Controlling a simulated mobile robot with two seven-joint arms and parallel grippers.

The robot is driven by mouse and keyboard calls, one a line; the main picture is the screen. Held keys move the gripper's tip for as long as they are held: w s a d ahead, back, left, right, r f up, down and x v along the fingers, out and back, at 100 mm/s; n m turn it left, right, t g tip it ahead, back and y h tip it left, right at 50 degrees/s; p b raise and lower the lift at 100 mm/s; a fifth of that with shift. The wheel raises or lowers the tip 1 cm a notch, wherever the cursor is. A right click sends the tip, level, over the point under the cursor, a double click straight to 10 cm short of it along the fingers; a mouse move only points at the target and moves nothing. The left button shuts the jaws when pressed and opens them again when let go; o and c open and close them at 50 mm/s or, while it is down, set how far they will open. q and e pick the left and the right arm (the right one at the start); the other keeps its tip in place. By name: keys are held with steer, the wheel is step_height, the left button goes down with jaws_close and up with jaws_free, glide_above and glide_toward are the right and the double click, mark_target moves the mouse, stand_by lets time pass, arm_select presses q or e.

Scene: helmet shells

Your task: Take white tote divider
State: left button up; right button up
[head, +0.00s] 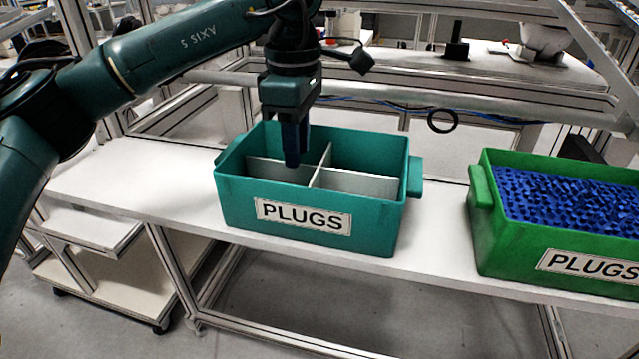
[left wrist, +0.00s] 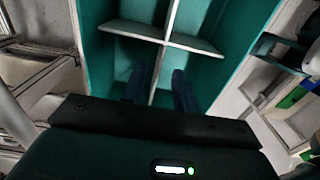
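The white tote divider (head: 356,183) is a cross of thin panels standing inside the teal tote (head: 235,203), which carries a PLUGS label. It also shows in the left wrist view (left wrist: 192,43). My left gripper (head: 292,158) points down into the tote, left of the divider's centre in the head view. In the left wrist view the two dark blue fingers (left wrist: 158,90) are apart, with one divider panel running between them. I see a gap on each side, so the gripper looks open. The lower ends of the fingers are hard to make out against the tote. My right gripper is not in view.
A green tote (head: 490,225) full of blue plugs stands to the right on the same white shelf (head: 130,180). Free shelf shows left of the teal tote and between the totes. Metal frame rails and a black ring (head: 442,121) are behind.

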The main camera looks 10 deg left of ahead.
mark_target(300, 182)
arm_select(q)
steer(key=shift+d+f, duration=0.1)
steer(key=shift+f, duration=3.5)
steer(key=shift+c, duration=0.3)
jaws_close()
